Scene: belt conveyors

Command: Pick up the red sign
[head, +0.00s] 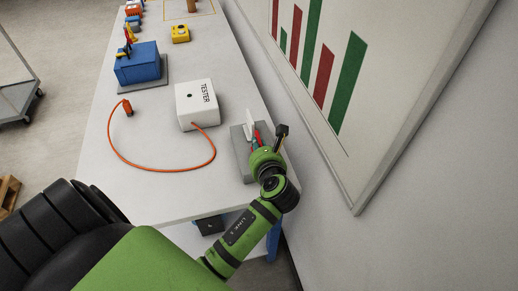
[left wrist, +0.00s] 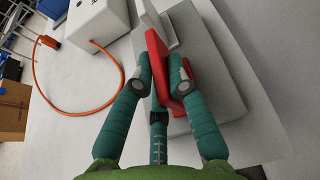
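The red sign (left wrist: 158,60) stands upright at the grey stand in the left wrist view. In the head view only a small red part (head: 257,134) shows, the rest hidden by my gripper. My left gripper (left wrist: 160,75) has its teal fingers on both sides of the sign, and the sign fills the gap at the fingertips. It looks shut on the sign, low over the stand. In the head view my left gripper (head: 262,142) is partly hidden by its own wrist. My right gripper is in neither view.
The grey stand (head: 240,160) holds a white plate (head: 249,123) just beyond the red sign. The white tester box (head: 197,104) with its orange cable (head: 168,169) is to the left. A blue box (head: 137,65) stands farther back. The wall (head: 372,240) is close on the right.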

